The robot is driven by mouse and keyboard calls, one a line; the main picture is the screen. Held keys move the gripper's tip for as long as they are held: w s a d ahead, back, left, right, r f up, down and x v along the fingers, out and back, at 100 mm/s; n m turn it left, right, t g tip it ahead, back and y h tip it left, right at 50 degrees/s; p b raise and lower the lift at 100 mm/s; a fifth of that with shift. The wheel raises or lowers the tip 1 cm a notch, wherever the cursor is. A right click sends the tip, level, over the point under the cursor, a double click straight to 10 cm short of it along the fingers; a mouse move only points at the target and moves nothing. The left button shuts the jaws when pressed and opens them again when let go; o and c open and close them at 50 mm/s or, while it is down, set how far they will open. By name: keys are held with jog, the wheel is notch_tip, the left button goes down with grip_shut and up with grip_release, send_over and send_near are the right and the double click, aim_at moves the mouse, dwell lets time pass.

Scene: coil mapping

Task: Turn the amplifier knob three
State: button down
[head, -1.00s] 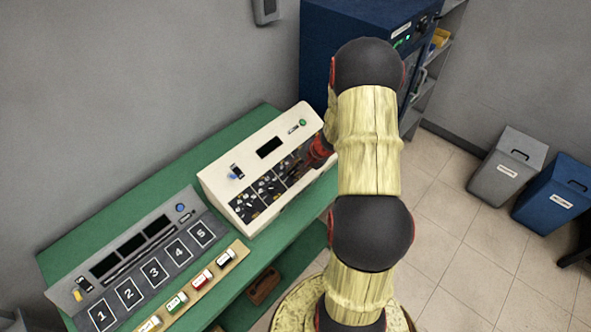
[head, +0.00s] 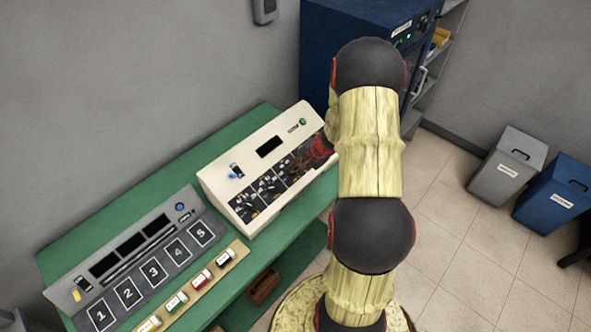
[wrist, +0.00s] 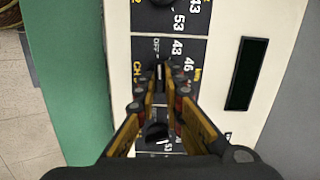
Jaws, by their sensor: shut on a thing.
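The amplifier (head: 222,183) is a cream sloped box on the green bench. My gripper (wrist: 159,80) is shut on a dark knob (wrist: 158,72) on one panel. The printed scale beside that knob reads OFF, 43, 46 and 53. The panel's "CH" label is partly covered by my finger, so its number is hidden. In the head view my gripper (head: 317,150) is at the right end of the panel row, largely hidden by my arm.
Another knob (wrist: 155,131) shows between my fingers, and one more (wrist: 160,3) is at the top edge of the wrist view. A grey numbered console (head: 128,262) and a wooden rack of small bottles (head: 185,298) stand to the left. A blue cabinet (head: 345,45) is behind.

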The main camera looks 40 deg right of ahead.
jog(key=m+b, duration=0.1)
jog(key=m, duration=0.2)
jog(key=shift+f+m+b, duration=0.1)
jog(key=shift+m+b, duration=0.25)
jog(key=shift+m, duration=0.05)
jog(key=shift+s+m+t+b, duration=0.1)
jog(key=shift+m+t+b, duration=0.25)
jog(key=shift+m, duration=1.15)
jog(key=c, duration=1.9)
grip_release()
jog(key=v, duration=1.2)
